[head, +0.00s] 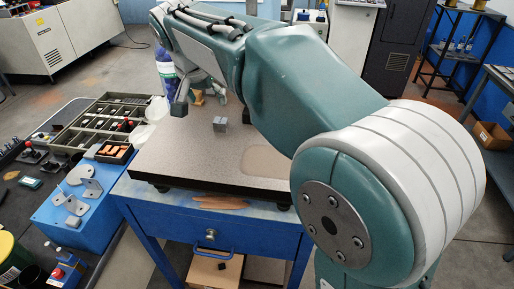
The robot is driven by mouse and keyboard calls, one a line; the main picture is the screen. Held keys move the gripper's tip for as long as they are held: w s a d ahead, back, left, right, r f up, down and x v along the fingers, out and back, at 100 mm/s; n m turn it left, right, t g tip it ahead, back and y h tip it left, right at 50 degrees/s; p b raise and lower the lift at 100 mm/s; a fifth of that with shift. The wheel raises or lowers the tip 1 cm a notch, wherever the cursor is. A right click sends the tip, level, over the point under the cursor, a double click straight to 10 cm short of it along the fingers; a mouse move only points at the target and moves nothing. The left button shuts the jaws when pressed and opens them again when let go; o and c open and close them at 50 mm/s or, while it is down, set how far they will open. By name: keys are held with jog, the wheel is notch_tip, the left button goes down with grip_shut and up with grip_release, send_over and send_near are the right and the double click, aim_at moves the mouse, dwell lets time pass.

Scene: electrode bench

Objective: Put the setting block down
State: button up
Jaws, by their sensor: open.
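A small grey metal block (220,125), which looks like the setting block, sits on the speckled surface plate (170,160), near its far middle. My gripper (200,103) is open above the far left part of the plate, partly hidden by my arm. One dark fingertip shows left of the block and a little beyond it. I see a gap between that finger and the block. The far finger is hard to make out.
A tray of sorted parts (76,139) and a blue box with metal brackets (48,209) lie left of the plate. A blue and white bottle (166,72) and a small brass-coloured item (198,98) stand behind. The plate's front is clear.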

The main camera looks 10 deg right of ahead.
jog(key=s+d+f+n+y, duration=0.1)
jog(key=s+d+f+n, duration=0.1)
jog(key=s+d, duration=1)
jog(key=s+f+n, duration=0.1)
jog(key=s+f, duration=0.3)
jog(key=s, duration=0.3)
jog(key=s+d+f+n+t, duration=0.1)
jog(key=s+f, duration=0.3)
jog(key=s, duration=0.2)
jog(key=shift+s+d+y, duration=0.3)
jog(key=shift+s+y, duration=0.1)
